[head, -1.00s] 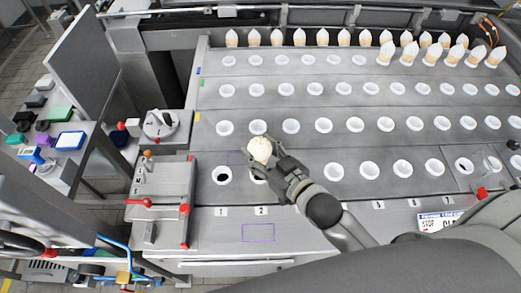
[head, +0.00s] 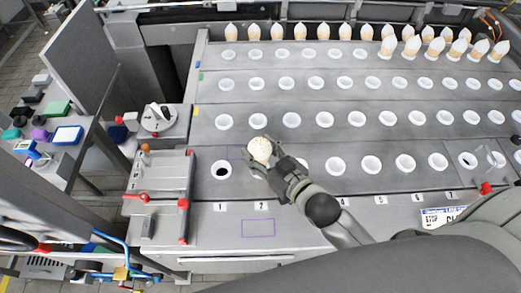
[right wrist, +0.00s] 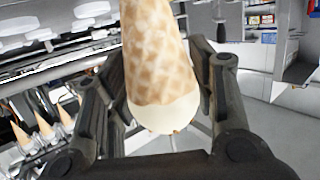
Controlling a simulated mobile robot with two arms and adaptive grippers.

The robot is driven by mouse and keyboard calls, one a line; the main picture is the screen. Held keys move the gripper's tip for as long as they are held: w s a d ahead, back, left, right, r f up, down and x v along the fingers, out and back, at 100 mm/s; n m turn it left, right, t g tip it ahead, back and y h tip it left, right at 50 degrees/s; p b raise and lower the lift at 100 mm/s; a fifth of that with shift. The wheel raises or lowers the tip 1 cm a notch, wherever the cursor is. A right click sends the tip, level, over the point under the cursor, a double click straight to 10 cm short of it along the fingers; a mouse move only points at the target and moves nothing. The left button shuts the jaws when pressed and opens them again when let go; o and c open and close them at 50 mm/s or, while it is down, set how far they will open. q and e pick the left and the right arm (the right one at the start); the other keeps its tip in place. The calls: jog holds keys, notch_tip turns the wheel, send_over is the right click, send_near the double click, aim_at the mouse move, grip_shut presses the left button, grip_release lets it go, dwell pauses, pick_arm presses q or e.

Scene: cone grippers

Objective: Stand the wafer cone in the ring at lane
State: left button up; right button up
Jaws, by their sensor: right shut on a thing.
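The wafer cone (head: 260,149) is held between the fingers of my right gripper (head: 267,161). In the right wrist view the cone (right wrist: 160,60) shows tan waffle texture and a smooth cream end toward the camera; its other end is cut off at the top edge. In the head view it appears over the plates near lane label 2 (head: 261,206). The white front-row ring there is mostly hidden behind the gripper. The lane 1 ring (head: 221,169) is empty, with a dark hole. My left gripper is not in view.
Several rows of empty white rings cover the grey plates, including a ring (head: 335,166) right of the gripper. White-tipped cones (head: 323,32) line the back. A red-handled mechanism (head: 160,190) stands at left. A clear flap (head: 488,158) stands at right.

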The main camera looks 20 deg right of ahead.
jog(key=shift+f+b, duration=0.75)
jog(key=shift+f, duration=0.6)
jog(key=o, duration=0.8)
jog(key=shift+s, duration=0.1)
jog(key=v, duration=1.2)
